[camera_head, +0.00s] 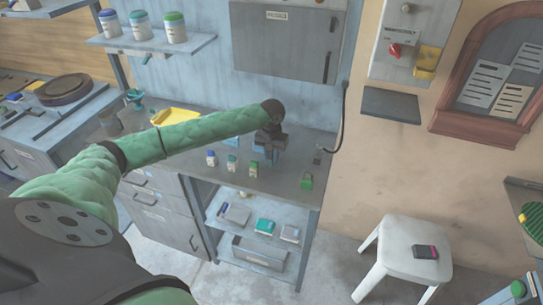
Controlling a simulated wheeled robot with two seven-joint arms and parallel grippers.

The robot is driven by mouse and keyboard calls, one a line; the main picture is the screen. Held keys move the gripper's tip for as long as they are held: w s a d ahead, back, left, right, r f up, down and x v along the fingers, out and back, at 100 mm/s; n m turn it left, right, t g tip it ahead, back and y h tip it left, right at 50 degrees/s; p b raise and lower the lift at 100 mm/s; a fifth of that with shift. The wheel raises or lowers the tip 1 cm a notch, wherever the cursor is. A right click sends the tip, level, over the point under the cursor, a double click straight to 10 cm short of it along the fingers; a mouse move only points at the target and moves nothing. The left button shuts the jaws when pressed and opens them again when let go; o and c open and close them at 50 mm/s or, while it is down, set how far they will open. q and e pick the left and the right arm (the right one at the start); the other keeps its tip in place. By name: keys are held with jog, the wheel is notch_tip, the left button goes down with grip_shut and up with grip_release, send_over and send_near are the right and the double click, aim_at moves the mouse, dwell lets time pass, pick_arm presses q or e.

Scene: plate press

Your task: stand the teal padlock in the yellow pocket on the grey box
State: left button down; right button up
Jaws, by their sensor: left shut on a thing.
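My left gripper (268,153) is over the bench at the end of my green arm, pointing down. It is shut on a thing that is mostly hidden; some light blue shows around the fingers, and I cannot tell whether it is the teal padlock. A green padlock-shaped thing (306,182) stands on the bench to the right of the gripper, apart from it. The grey box (399,28) with a red knob is on the wall at the upper right. The yellow pocket (427,62) is at its lower right and looks empty. My right gripper is out of view.
Small bottles (232,161) stand on the bench left of the gripper. A grey cabinet (288,42) hangs above. A dark ledge (391,105) is under the grey box. A cable (343,110) hangs between. A white stool (411,253) bears a dark and pink thing (425,252).

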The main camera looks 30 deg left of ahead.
pick_arm(q)
jog(key=c, duration=1.3)
grip_release()
jog(key=shift+f, duration=0.1)
